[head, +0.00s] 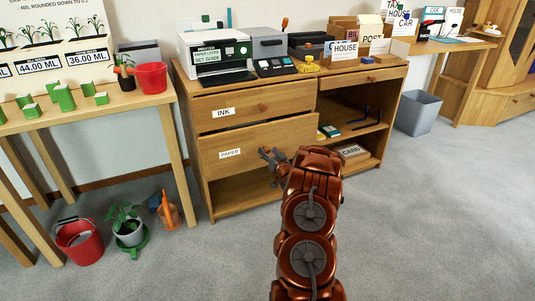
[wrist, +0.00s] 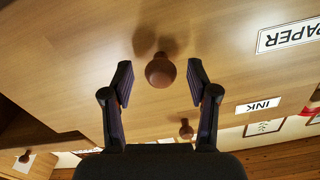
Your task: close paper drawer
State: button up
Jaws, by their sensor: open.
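The paper drawer (head: 247,142) is the lower left drawer of the wooden cabinet, with a PAPER label. Its front stands out past the ink drawer (head: 250,101) above, with a dark gap along its top edge, so it looks partly open. My gripper (head: 274,157) is in front of the right part of this drawer front. In the wrist view, which is upside down, my gripper (wrist: 160,72) is open. The round wooden knob (wrist: 160,70) of the paper drawer lies between the two fingers, with a gap on each side. In the head view my gripper hides this knob.
A printer (head: 214,57) and other desk items stand on the cabinet top. An open shelf is below the paper drawer. A plant table (head: 120,103) is at left, with a red bucket (head: 79,241) and a potted plant (head: 128,229) on the floor. Carpet is clear at right.

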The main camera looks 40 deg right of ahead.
jog(key=shift+w+d, duration=0.15)
jog(key=shift+w, duration=0.45)
jog(key=shift+r, duration=0.1)
grip_shut()
dwell(0.3)
